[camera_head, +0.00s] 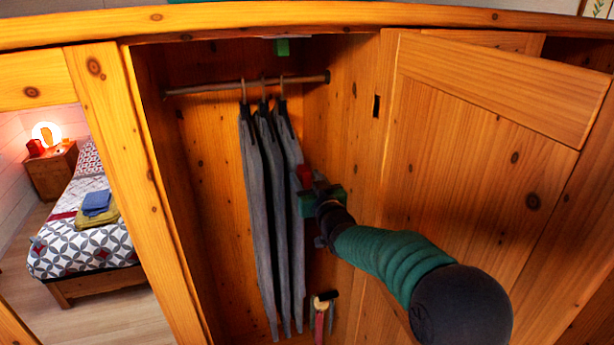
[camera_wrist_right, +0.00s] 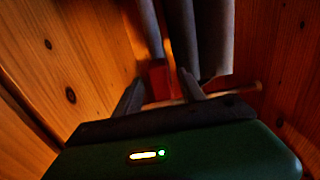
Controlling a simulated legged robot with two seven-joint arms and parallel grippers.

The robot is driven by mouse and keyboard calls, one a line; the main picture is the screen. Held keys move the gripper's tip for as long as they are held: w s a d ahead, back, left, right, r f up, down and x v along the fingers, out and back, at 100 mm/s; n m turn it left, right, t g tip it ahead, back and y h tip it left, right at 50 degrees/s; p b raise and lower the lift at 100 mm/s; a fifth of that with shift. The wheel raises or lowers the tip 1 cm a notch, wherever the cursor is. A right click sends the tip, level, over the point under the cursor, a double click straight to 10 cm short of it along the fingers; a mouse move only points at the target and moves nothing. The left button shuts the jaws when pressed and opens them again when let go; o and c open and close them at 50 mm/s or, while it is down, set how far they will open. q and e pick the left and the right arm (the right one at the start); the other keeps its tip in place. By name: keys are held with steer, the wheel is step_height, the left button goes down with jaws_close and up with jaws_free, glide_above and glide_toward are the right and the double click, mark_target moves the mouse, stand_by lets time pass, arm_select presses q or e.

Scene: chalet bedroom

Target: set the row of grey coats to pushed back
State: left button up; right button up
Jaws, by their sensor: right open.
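Three grey coats (camera_head: 270,200) hang side by side on hangers from a wooden rail (camera_head: 210,88) inside the open wardrobe. They hang near the middle and right of the rail, slightly tilted in the picture. My right gripper (camera_head: 303,180) is at the right side of the rightmost coat, about mid-height; whether it touches is unclear. In the right wrist view, my right gripper (camera_wrist_right: 160,90) is open, with grey coat cloth (camera_wrist_right: 215,40) beyond its fingers. A small red block (camera_wrist_right: 158,80) shows between the fingertips, and red also shows by the gripper in the head view. My left gripper is out of view.
A wooden door (camera_head: 480,150) stands right of the opening. A small green piece (camera_head: 282,47) is above the rail. A red-handled item (camera_head: 320,312) is low beside the coats. A bed (camera_head: 85,215) lies far left. Free room is left of the coats.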

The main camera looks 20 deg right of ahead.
steer(key=shift+a, duration=0.15)
steer(key=c, duration=0.5)
jaws_close()
stand_by(0.7)
